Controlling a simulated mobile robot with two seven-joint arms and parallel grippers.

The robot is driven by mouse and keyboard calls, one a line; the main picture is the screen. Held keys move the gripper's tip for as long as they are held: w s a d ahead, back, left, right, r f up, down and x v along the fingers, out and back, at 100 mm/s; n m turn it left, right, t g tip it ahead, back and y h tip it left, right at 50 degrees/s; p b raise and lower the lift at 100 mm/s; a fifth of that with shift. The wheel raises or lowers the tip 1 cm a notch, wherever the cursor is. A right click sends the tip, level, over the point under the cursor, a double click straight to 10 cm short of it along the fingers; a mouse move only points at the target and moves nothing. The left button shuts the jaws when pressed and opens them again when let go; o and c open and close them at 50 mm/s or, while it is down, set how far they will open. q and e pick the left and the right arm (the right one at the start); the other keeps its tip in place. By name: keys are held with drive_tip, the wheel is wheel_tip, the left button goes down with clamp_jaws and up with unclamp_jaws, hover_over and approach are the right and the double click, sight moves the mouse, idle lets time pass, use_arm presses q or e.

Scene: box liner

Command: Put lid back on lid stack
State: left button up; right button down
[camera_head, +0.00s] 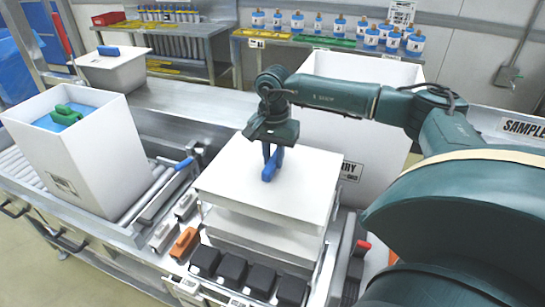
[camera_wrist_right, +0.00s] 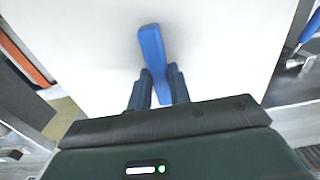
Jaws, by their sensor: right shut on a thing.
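A white square lid (camera_head: 300,187) with a blue handle (camera_head: 272,163) is at the centre of the head view, over the lid stack (camera_head: 262,232). The stack shows as white layers under the lid; I cannot tell whether the lid touches it. My right gripper (camera_head: 273,150) points down and is shut on the blue handle. In the right wrist view the handle (camera_wrist_right: 153,55) stands between the two fingers of the right gripper (camera_wrist_right: 158,85), over the white lid surface (camera_wrist_right: 90,45). My left gripper is not in view.
A tall white box (camera_head: 85,160) with a blue inside and green handle stands on rollers at left. A larger white box (camera_head: 375,140) stands behind the lid. Several black blocks (camera_head: 232,268) and an orange-handled tool (camera_head: 185,243) lie in front and left of the stack.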

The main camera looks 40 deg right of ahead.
drive_tip(key=shift+f+b, duration=0.4)
drive_tip(key=shift+f, duration=0.2)
wheel_tip(320, 180, down, 6)
drive_tip(key=b, duration=0.4)
drive_tip(key=shift+r, duration=0.1)
drive_tip(key=shift+f+b, duration=0.6)
drive_tip(key=shift+f, duration=0.1)
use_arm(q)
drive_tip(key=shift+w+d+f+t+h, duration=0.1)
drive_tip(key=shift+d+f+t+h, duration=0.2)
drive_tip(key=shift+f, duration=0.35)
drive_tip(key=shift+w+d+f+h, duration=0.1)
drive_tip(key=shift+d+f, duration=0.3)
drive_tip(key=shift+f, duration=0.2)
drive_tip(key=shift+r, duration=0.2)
use_arm(e)
drive_tip(key=shift+a, duration=0.1)
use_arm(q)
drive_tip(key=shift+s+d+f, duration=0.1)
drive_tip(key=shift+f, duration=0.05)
use_arm(e)
drive_tip(key=c, duration=0.7)
unclamp_jaws()
